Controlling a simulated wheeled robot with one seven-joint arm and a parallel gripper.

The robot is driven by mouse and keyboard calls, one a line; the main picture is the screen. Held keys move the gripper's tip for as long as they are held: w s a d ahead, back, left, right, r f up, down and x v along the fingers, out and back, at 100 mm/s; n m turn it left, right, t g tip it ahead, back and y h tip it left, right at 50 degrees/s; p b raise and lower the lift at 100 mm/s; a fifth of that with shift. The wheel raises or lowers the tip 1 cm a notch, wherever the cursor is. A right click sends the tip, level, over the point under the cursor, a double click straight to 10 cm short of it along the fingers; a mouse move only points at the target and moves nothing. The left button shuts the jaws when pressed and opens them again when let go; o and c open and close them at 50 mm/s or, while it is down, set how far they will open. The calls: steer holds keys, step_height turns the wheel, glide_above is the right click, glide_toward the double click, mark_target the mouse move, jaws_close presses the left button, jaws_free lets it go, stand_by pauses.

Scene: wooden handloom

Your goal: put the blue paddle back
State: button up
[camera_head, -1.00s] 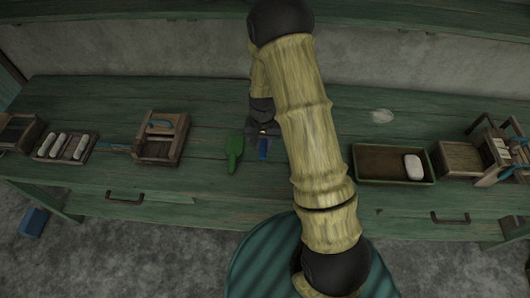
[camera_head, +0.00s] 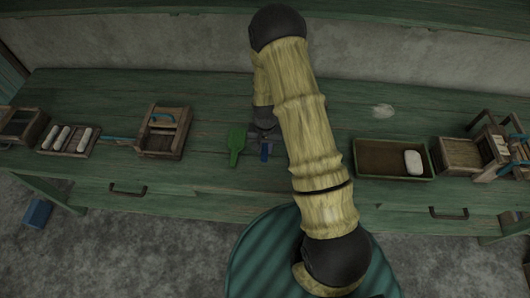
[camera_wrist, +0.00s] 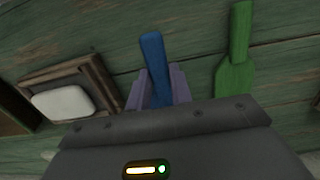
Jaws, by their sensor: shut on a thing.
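The blue paddle (camera_head: 265,152) is a short blue strip in the head view, at the end of my arm, near the bench's front edge. In the wrist view the blue paddle (camera_wrist: 153,62) stands out between the two purple fingers of my gripper (camera_wrist: 157,88), which is shut on it. Its lower part is hidden by the gripper body. I cannot tell whether it touches the bench. A green paddle (camera_head: 236,147) lies on the bench just left of it; in the wrist view the green paddle (camera_wrist: 236,60) is to the right.
On the green bench (camera_head: 215,105), a wooden box (camera_head: 163,133) and a rack with white bars (camera_head: 69,139) stand left. A shallow tray (camera_head: 380,174) with a white block (camera_head: 413,161) stands right, beside a wooden frame (camera_head: 465,157). Bench behind the paddles is clear.

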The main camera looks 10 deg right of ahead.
mark_target(265, 147)
steer(key=shift+f, duration=0.1)
steer(key=shift+f+p, duration=0.5)
steer(key=shift+f, duration=1.5)
steer(key=shift+f, duration=0.15)
steer(key=o, duration=0.9)
steer(key=r+b, duration=0.1)
steer(key=r, duration=0.3)
steer(key=r+b, duration=0.1)
steer(key=r, duration=0.7)
steer(key=shift+w+r+b, duration=0.15)
steer(key=shift+w+b, duration=0.1)
steer(key=shift+b, duration=0.15)
